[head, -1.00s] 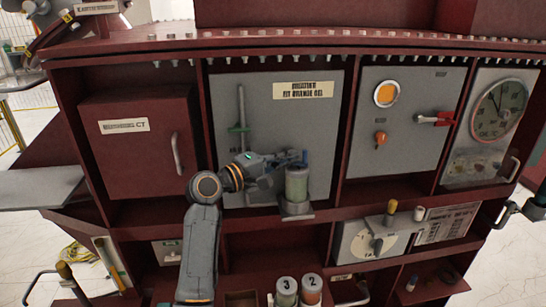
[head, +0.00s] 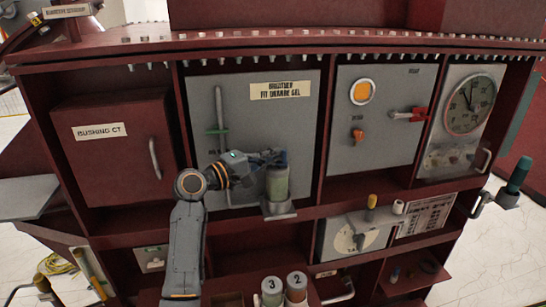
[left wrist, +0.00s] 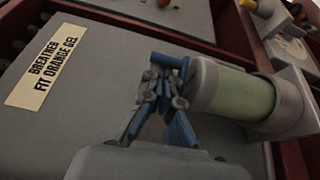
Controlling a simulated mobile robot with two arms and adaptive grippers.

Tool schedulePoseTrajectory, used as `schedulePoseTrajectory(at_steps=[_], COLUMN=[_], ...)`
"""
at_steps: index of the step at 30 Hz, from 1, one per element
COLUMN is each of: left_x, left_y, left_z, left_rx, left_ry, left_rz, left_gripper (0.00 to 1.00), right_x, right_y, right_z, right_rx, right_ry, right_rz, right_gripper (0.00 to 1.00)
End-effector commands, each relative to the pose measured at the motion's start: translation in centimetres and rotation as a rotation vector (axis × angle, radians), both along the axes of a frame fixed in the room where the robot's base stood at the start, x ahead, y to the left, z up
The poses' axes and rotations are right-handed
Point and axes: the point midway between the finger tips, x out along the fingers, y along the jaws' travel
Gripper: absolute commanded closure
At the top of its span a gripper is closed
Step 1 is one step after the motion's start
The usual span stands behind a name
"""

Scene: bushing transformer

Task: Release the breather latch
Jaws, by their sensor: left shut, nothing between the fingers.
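The breather is a canister with pale green contents (head: 277,184) on a grey bracket before the panel labelled "BREATHER FIT ORANGE GEL" (head: 282,90). It lies sideways in the left wrist view (left wrist: 233,92). A blue peg (left wrist: 170,62) sits close to the canister's top cap; it may be the latch. My left gripper (head: 270,158) is at the top of the canister, its fingers shut and empty. In the left wrist view the fingers (left wrist: 160,98) are close beside the peg and cap; I cannot tell if they touch. My right gripper is not in view.
A vertical rod with a green crosspiece (head: 217,131) stands left of my gripper. Panels with an orange knob (head: 357,135) and red lever (head: 410,115) are to the right. Canisters marked 3 (head: 271,292) and 2 (head: 295,287) stand below. Red dividers and shelves frame the bays.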

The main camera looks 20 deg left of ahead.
Motion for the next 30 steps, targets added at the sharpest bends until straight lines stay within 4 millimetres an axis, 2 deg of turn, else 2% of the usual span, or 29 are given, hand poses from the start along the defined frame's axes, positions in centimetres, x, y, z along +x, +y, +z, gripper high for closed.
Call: schedulePoseTrajectory(at_steps=[10, 17, 26, 30], left_x=[-0.3, -1.0, -2.7, -3.8], left_y=[0.1, 0.1, 0.7, 1.0], left_z=[-0.1, -0.3, -0.2, -0.2], left_rx=[0.003, 0.003, 0.002, 0.004], left_ry=[-0.001, 0.000, -0.001, -0.002], left_rz=[-0.068, -0.199, -0.479, -0.486], left_gripper=[1.00, 1.00, 1.00, 1.00], right_x=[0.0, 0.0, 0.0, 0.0], right_y=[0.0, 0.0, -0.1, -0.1], right_z=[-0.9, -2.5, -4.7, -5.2], right_rx=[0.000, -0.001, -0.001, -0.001], right_ry=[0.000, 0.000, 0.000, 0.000], right_rz=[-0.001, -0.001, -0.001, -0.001], right_gripper=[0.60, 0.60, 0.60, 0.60])
